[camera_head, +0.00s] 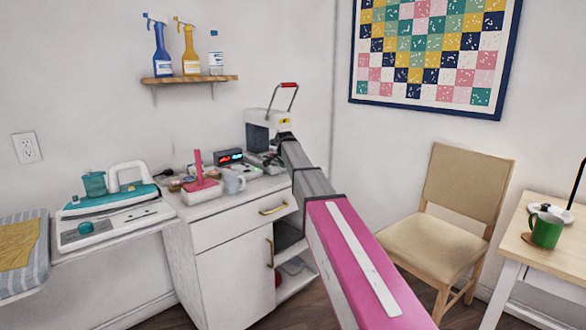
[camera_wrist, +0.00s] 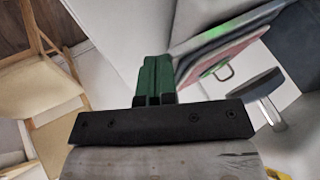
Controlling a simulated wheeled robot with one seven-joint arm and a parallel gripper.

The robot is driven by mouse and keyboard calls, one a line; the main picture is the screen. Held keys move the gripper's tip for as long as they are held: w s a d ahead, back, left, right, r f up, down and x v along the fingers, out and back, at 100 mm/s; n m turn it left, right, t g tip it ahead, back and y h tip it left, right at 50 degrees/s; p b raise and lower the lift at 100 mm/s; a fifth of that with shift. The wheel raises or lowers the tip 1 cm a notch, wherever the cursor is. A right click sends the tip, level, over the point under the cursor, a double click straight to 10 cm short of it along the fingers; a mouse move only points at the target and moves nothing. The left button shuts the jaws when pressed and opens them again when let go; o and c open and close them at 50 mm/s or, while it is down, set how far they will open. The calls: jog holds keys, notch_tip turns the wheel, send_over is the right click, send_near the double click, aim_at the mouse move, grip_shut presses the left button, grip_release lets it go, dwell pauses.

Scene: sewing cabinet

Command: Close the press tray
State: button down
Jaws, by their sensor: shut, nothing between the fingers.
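The press (camera_head: 257,137) stands at the back right of the white cabinet top. It has a dark grey body, a pale top and a raised red handle (camera_head: 289,85). My arm covers its right side and front in the head view, so I cannot tell there how far its tray is out. In the wrist view, a layered plate (camera_wrist: 232,38) with green and pink edges and a small loop handle lies right of my gripper; I cannot tell whether it is the tray. My gripper (camera_wrist: 156,62) is shut and empty, its green fingers together. Its tips are hidden in the head view.
A pink-and-white object (camera_head: 201,190), a mug (camera_head: 233,181) and a clock (camera_head: 230,156) crowd the cabinet top (camera_head: 200,210) left of the press. A chair (camera_head: 440,230) and a side table (camera_head: 545,250) stand right.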

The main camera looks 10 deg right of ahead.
aim_at(278, 162)
jog(key=shift+w+a, duration=0.65)
jog(key=shift+w, duration=0.25)
jog(key=shift+w+a, duration=0.65)
jog(key=shift+w, duration=0.25)
jog(key=shift+s+d, duration=0.2)
jog(key=shift+s, duration=0.1)
jog(key=s, duration=0.1)
jog(key=s+d, duration=0.2)
jog(key=shift+s+r, duration=0.35)
jog(key=shift+s, duration=0.05)
jog(key=v, duration=0.9)
jog(key=s+d+f+n+g, duration=0.2)
jog(key=s+d+f+n, duration=0.1)
jog(key=s+f, duration=0.85)
jog(key=s+d+f+n+g, duration=0.2)
jog(key=s+f, duration=0.7)
jog(key=f, duration=0.5)
jog(key=s+d+f+n+g, duration=0.1)
jog(key=s+f+n, duration=0.1)
jog(key=s+f, duration=0.4)
jog(key=s+d+f+n+g, duration=0.2)
jog(key=s+f, duration=0.5)
jog(key=s, duration=0.9)
jog(key=shift+n, duration=0.3)
